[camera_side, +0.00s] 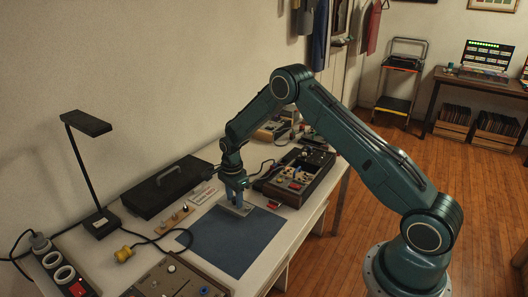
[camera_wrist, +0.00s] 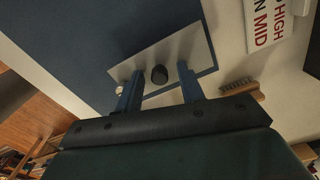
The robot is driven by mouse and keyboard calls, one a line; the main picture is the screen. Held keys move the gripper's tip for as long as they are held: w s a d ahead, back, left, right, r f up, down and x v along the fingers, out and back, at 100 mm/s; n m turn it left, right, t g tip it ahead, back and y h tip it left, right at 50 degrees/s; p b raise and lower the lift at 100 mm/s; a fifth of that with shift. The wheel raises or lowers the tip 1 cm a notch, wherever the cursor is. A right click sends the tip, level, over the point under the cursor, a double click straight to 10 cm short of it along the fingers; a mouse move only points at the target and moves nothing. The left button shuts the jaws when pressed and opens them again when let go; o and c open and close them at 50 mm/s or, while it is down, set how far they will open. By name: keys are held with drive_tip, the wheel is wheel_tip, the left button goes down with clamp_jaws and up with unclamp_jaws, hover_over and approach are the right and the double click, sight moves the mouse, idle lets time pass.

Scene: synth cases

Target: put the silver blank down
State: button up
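The silver blank (camera_wrist: 180,48) is a flat pale plate with a short black knob (camera_wrist: 160,74) standing on it. It appears to lie flat on the dark blue mat (camera_wrist: 65,30), near its edge. In the side view the silver blank (camera_side: 241,211) shows just under my gripper (camera_side: 236,202), on the blue mat (camera_side: 225,250). In the wrist view my gripper (camera_wrist: 160,72) has its two blue fingers apart, one on each side of the knob, with a gap on both sides. The fingers hide parts of the plate's near edge.
Left of the mat is a wooden strip with knobs (camera_side: 176,217). A black case (camera_side: 165,187) lies behind, a knobbed module case (camera_side: 298,175) to the right, and a grey panel (camera_side: 175,281) in front. A lamp (camera_side: 101,220) stands left. The mat's front is clear.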

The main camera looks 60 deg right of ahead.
sight(234, 198)
drive_tip(key=shift+r, duration=0.15)
wheel_tip(234, 198, up, 12)
idle(0.7)
idle(0.5)
